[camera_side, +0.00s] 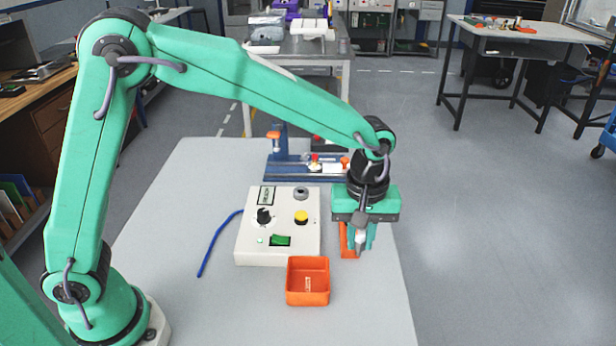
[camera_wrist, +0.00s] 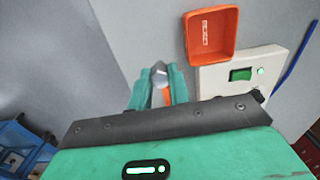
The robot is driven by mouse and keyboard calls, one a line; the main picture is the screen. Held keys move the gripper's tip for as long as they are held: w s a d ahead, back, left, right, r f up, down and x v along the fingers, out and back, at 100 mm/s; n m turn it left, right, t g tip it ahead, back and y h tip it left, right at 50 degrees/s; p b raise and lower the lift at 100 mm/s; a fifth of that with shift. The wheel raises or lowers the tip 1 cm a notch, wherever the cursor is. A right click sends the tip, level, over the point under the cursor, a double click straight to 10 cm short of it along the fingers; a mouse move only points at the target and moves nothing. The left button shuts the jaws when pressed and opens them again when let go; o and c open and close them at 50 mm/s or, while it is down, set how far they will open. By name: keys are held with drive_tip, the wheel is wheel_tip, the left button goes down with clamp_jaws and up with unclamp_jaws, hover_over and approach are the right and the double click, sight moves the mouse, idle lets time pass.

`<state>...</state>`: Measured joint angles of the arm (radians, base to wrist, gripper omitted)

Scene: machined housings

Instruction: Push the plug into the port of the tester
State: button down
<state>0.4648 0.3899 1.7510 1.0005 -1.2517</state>
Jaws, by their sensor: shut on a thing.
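The tester (camera_side: 245,245) is a cream box on the table with a black dial, a yellow button, a green switch and a small green light. A round grey fitting (camera_side: 301,193) at its far right corner looks like the port. My gripper (camera_side: 360,243) points down to the right of the tester, apart from it. It is shut on a small grey plug (camera_side: 361,251), which also shows between the fingertips in the wrist view (camera_wrist: 160,73). The fingers hide much of the plug. The wrist view shows part of the tester (camera_wrist: 215,79) but not the port.
An open orange bin (camera_side: 308,297) stands in front of the tester. Another orange object (camera_side: 346,246) is partly hidden behind my gripper. A blue fixture (camera_side: 279,160) stands behind the tester. A blue cable (camera_side: 217,246) lies to its left. The table's right edge is close to my gripper.

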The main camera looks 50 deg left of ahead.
drive_tip(key=w+a+n, duration=0.3)
drive_tip(key=w+a, duration=0.2)
drive_tip(key=a, duration=0.8)
drive_tip(key=w+a+n, duration=0.3)
drive_tip(key=w+a, duration=0.2)
drive_tip(key=a, duration=0.9)
drive_tip(key=shift+r, duration=0.45)
drive_tip(key=shift+f, duration=0.1)
drive_tip(key=shift+f, duration=2.3)
drive_tip(key=shift+f, duration=1.2)
idle(1.2)
